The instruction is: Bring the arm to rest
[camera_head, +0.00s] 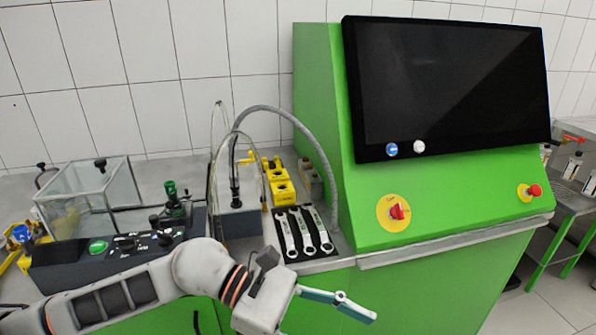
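My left arm comes in from the lower left and reaches across in front of the bench. My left gripper (350,304) hangs in front of the green cabinet's lower front, to the right of and below the wrenches. Its slim teal and white fingers point right and slightly down. I see it side-on, so the gap between the fingertips does not show clearly. No object shows at the fingertips. My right arm and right gripper are not in view.
A green console (445,208) with a black screen (450,85), red knob (398,211) and emergency stop (533,191) stands at right. Several wrenches (303,232) lie on a dark mat. A control box (120,257), clear tank (90,195) and yellow block (281,190) stand on the bench.

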